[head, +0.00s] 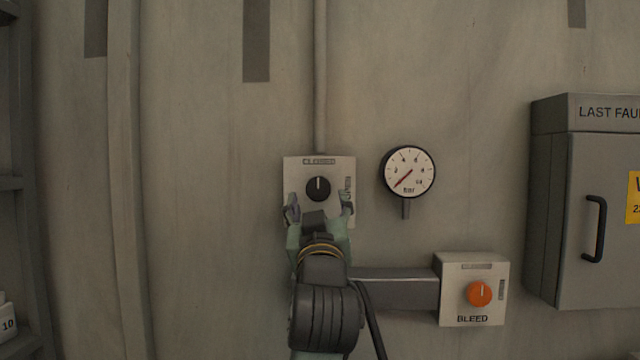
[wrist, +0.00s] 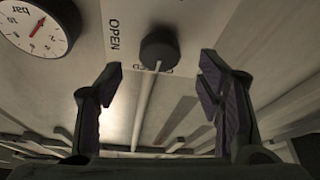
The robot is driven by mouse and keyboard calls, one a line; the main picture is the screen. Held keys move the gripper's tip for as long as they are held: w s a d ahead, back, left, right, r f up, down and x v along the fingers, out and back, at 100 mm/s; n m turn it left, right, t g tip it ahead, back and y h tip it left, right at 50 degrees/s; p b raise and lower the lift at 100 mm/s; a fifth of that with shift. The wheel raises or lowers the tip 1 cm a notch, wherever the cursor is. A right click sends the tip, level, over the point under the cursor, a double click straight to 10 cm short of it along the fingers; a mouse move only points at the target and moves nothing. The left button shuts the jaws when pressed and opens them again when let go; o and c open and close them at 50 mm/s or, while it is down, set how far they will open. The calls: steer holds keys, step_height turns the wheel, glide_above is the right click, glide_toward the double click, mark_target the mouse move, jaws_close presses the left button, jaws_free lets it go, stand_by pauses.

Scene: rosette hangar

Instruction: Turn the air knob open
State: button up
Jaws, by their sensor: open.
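The black air knob (head: 318,188) sits on a pale square plate (head: 296,170) on the wall, marked CLOSED above and OPEN at its right. Its white mark points up toward CLOSED. In the wrist view the knob (wrist: 159,48) shows ahead of the fingers, near the top middle, with the OPEN label beside it. My gripper (head: 319,200) is open in front of the plate, its fingers spread to the left and right just below the knob. In the wrist view my gripper (wrist: 157,75) has nothing between its fingers. I cannot tell the exact gap to the knob.
A round pressure gauge (head: 408,172) marked bar hangs right of the plate; its needle points lower left. An orange BLEED knob (head: 479,293) sits on a box at lower right. A grey cabinet (head: 585,200) with a black handle stands at far right. A shelf (head: 15,185) edges the left.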

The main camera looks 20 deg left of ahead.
mark_target(318, 190)
steer(key=shift+p+x, duration=0.65)
steer(key=shift+x, duration=1.6)
steer(key=shift+c, duration=0.2)
steer(key=c, duration=1.1)
